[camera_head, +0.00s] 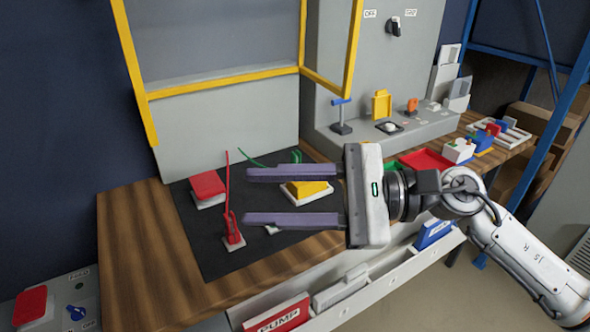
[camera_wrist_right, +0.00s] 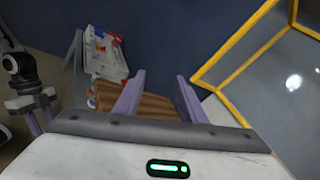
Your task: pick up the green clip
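A green clip (camera_head: 296,156) with a thin green cable (camera_head: 248,160) is at the back of the black mat (camera_head: 205,248) in the head view. Its lower part is hidden behind the upper finger of my right gripper. My right gripper (camera_head: 247,196) is open and empty, its two purple fingers pointing left above the mat. In the picture the clip lies just above the upper finger; I cannot tell the height gap. The open fingers also show in the right wrist view (camera_wrist_right: 160,80), where I cannot make out the clip.
A red clip (camera_head: 233,230) with a cable, a red block (camera_head: 208,186) and a yellow block (camera_head: 305,189) are on the mat. A yellow-framed panel (camera_head: 220,85) and a grey control console (camera_head: 365,135) stand behind. A red tray (camera_head: 428,160) is at right.

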